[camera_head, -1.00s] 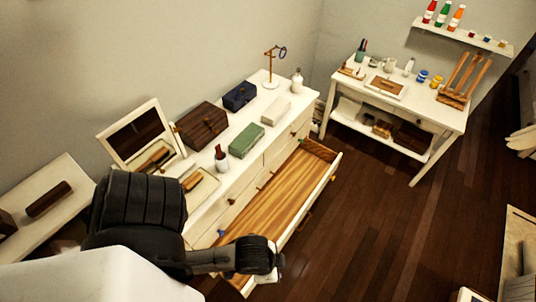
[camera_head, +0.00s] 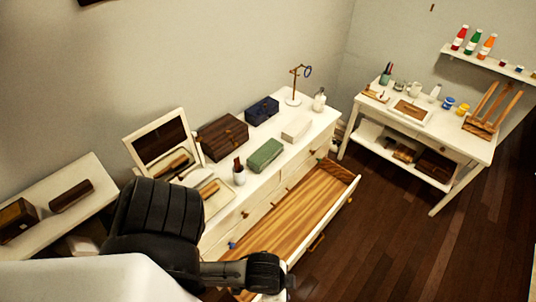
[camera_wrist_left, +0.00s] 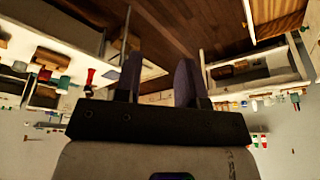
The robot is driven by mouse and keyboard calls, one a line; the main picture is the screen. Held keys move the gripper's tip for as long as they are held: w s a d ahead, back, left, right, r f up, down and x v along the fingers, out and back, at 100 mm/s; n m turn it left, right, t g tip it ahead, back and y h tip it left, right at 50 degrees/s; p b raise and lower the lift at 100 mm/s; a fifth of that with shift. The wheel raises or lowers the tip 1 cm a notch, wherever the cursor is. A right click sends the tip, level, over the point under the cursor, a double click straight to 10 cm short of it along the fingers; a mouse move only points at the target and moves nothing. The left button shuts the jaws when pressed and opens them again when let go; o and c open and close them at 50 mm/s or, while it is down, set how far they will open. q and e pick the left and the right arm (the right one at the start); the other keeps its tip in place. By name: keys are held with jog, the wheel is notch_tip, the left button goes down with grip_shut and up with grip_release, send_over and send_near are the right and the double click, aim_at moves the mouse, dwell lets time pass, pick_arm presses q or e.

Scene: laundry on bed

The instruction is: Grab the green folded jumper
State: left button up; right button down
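I cannot make out a green folded jumper in either view. The only sizeable green thing is a flat, box-like item (camera_head: 265,155) on the white dresser (camera_head: 222,223). My left arm comes in from the left in the head view, but its fingertips are not clear there. In the left wrist view my left gripper (camera_wrist_left: 158,78) has its two dark fingers apart, with nothing held between them. The room appears upside down in that view. My right gripper is in neither view.
The dresser's long wooden drawer (camera_head: 300,220) is pulled out, empty but for a small blue item. A brown box (camera_head: 222,138), a dark blue box (camera_head: 262,110) and a mirror (camera_head: 160,140) stand on top. A white desk (camera_head: 450,139) stands at right. Dark floor (camera_head: 420,240) between is clear.

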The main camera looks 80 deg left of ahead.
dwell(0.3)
pick_arm(q)
jog(key=o, duration=1.2)
